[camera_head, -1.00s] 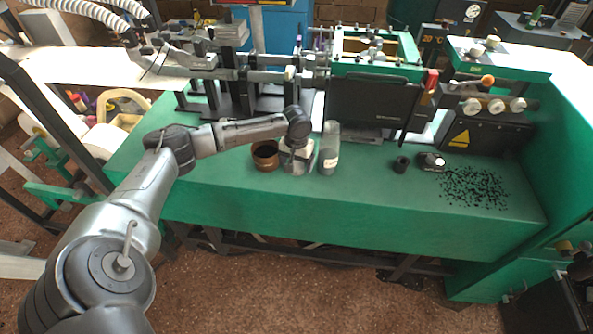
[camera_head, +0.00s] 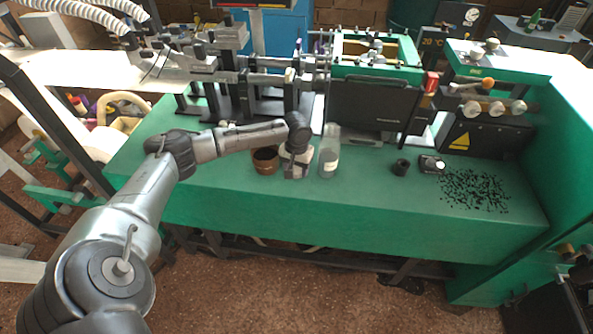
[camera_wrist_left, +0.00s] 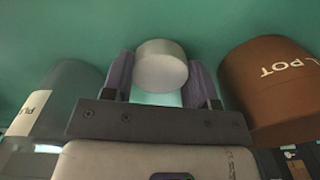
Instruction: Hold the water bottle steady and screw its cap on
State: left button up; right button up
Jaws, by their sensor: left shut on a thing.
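A clear bottle with a white label (camera_head: 329,158) stands upright on the green bench in the head view. It shows at the left of the left wrist view (camera_wrist_left: 62,98), with part of its label. My left gripper (camera_head: 293,170) is just left of it, low over the bench and pointing down. In the left wrist view its two purple fingers (camera_wrist_left: 160,80) are shut on a pale grey round piece (camera_wrist_left: 161,70), which looks like the cap. How high the piece is above the bench is hard to tell. My right gripper is not in view.
A brown pot (camera_head: 264,161) stands close on the gripper's left and fills the right of the left wrist view (camera_wrist_left: 272,85). A black cylinder (camera_head: 400,167), a small device (camera_head: 432,163) and black scraps (camera_head: 475,190) lie to the right. Machinery (camera_head: 375,105) stands behind. The front bench is clear.

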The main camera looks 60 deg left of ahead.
aim_at(297, 169)
pick_arm(q)
jog(key=shift+r, duration=0.55)
notch_tip(297, 169, up, 8)
jog(key=p, duration=0.3)
jog(key=shift+f, duration=0.1)
jog(key=shift+r, duration=0.6)
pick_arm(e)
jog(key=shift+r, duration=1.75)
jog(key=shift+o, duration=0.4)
pick_arm(q)
jog(key=w+d+r+m+p, duration=0.1)
jog(key=w+d+r+m, duration=0.15)
jog(key=d, duration=0.65)
jog(key=w+d+r+m+p, duration=0.15)
jog(key=d+r, duration=0.25)
jog(key=d, duration=0.5)
jog(key=s+d+r+m, duration=0.1)
jog(key=d+r, duration=0.3)
jog(key=d, duration=0.4)
jog(key=s+d+r+m+p, duration=0.1)
jog(key=s+d+r+m, duration=0.1)
jog(key=d+r, duration=0.3)
jog(key=d, duration=0.3)
jog(key=shift+d, duration=0.4)
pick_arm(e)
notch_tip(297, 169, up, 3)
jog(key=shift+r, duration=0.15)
